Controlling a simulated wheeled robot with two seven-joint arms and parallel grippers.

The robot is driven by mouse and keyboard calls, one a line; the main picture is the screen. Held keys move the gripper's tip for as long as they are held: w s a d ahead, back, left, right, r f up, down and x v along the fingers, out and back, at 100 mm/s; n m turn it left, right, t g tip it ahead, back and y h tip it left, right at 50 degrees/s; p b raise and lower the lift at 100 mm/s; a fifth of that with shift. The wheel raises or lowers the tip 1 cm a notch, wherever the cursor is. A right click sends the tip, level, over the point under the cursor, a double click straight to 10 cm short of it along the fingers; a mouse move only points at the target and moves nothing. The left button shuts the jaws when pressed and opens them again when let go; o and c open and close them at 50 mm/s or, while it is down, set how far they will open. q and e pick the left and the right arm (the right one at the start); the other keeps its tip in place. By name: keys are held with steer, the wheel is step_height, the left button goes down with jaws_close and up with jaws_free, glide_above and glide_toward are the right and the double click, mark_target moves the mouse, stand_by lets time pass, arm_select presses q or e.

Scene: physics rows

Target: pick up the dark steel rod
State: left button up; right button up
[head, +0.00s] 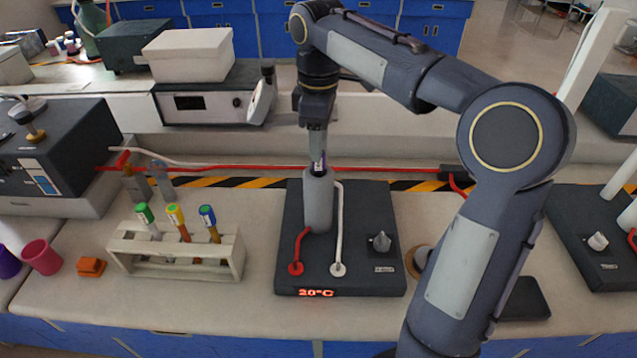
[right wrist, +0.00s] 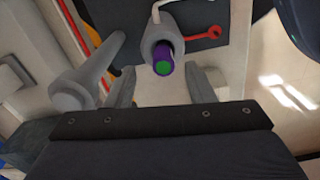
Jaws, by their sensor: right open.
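My right gripper (head: 318,150) points down just above a grey upright cylinder (head: 318,200) on a dark hotplate-like unit (head: 360,215). A purple rod-like piece (right wrist: 163,60) with a green end stands in the cylinder's mouth; only its top shows. In the right wrist view the open jaws (right wrist: 160,85) lie on either side of this piece, apart from it and empty. It shows small and partly hidden by the gripper in the head view. I cannot make out anything plainly as a dark steel rod. My left gripper is not in view.
A white rack (head: 180,262) with coloured-cap tubes stands left of the unit. Red and white hoses (head: 339,225) join the cylinder. An orange block (head: 91,267) and pink cup (head: 42,257) lie far left. Another dark unit (head: 597,265) stands right. The bench front is mostly clear.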

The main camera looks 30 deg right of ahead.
steer(key=f, duration=0.4)
steer(key=shift+s+a, duration=0.1)
steer(key=shift+s, duration=0.1)
jaws_close()
